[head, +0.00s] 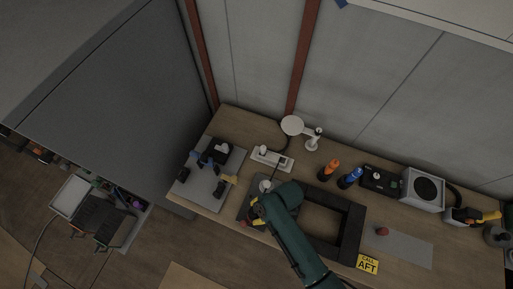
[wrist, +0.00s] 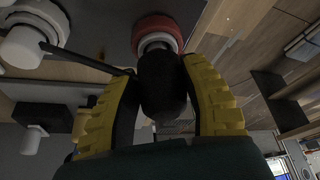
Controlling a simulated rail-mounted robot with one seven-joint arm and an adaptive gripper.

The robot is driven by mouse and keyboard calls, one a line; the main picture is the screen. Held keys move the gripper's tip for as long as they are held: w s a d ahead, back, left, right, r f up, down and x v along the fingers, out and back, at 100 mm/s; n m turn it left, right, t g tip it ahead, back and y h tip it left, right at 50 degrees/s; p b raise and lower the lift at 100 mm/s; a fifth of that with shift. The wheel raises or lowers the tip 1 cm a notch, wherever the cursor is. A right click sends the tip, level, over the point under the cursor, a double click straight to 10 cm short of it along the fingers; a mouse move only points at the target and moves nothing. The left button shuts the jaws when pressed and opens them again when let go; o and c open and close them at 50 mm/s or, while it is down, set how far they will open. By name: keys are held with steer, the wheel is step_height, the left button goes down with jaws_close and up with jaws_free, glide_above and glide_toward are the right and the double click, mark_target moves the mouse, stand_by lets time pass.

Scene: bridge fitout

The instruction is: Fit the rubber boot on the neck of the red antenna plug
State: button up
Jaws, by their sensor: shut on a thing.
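My gripper (wrist: 160,95) has yellow ribbed fingers and is shut on the black rubber boot (wrist: 161,82). The red antenna plug (wrist: 158,22) is just beyond the boot in the wrist view, with a pale ring or neck (wrist: 157,41) facing it. The boot's far end overlaps the pale part in the picture; I cannot tell whether it touches it or is around it. In the head view my gripper (head: 257,216) is low over the bench, largely hidden by my green arm. A small red piece (head: 243,223), likely the plug, shows beside it. The boot is hidden there.
A dark frame (head: 350,235) lies right of my arm. Orange (head: 329,169) and blue (head: 350,178) bottles stand behind it. A white power strip (head: 272,160) and a lamp (head: 292,125) are farther back. Another red piece (head: 382,231) lies on a grey mat (head: 410,248) at right.

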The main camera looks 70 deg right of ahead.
steer(key=shift+f, duration=0.2)
steer(key=o, duration=1.1)
steer(key=shift+c, duration=0.2)
steer(key=v, duration=1.2)
